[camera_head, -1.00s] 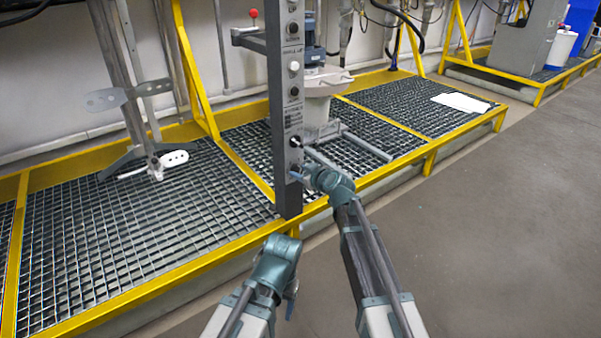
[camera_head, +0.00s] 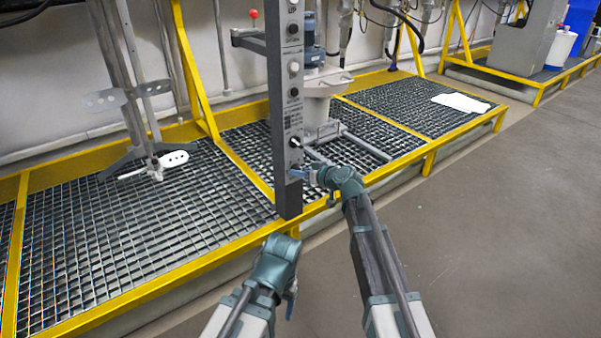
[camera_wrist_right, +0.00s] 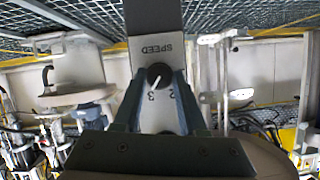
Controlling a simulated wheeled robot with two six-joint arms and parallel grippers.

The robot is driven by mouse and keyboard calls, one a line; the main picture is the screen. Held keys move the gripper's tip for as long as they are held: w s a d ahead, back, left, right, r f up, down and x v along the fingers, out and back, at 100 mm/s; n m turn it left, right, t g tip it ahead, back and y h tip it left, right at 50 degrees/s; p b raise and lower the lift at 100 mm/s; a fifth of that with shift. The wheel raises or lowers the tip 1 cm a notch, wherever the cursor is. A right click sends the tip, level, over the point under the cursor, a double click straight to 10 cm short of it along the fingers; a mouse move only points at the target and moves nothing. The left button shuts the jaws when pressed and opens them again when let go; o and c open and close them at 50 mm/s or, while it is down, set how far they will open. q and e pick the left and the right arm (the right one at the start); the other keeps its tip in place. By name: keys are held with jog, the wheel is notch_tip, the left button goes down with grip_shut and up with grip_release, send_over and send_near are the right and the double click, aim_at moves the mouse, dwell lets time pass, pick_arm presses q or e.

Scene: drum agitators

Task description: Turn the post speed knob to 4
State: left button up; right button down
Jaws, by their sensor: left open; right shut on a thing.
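The grey post (camera_head: 285,100) stands upright near the middle of the head view. In the right wrist view the black speed knob (camera_wrist_right: 159,75) sits on the post's panel (camera_wrist_right: 150,52), which reads SPEED and appears upside down. Its white pointer slants down and left in the picture, toward the digit 3; a 2 shows to the right. My right gripper (camera_wrist_right: 159,84) is shut on the knob, one finger on each side. In the head view my right gripper (camera_head: 299,174) is at the post's lower part, where it hides the knob. My left gripper (camera_head: 290,295) hangs open, below and apart from the post.
A yellow-edged grating platform (camera_head: 130,235) lies around and behind the post. A mixer stand (camera_head: 320,100) is just behind it. Another black knob (camera_head: 296,141) is on the post above my right gripper. The floor (camera_head: 500,230) at right is clear.

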jog(key=shift+w+d+f+m+g+y+b, duration=0.1)
jog(key=shift+m+g+y+b, duration=0.15)
jog(key=shift+m+y+b, duration=0.75)
jog(key=shift+w+d+f+m+g+y+b, duration=0.1)
jog(key=shift+m+g+y+b, duration=0.35)
jog(key=shift+m, duration=0.95)
jog(key=shift+w+d+f+m+g+y+b, duration=0.1)
jog(key=shift+m+y+b, duration=0.5)
jog(key=shift+m+y, duration=0.45)
jog(key=shift+r+m, duration=0.1)
jog(key=shift+m, duration=0.25)
jog(key=c, duration=0.5)
grip_release()
jog(key=shift+s, duration=0.1)
jog(key=p+v, duration=0.2)
jog(key=v, duration=1.1)
jog(key=shift+s+d+r+p, duration=0.15)
jog(key=shift+d+r+p, duration=0.1)
jog(key=shift+d+p, duration=0.1)
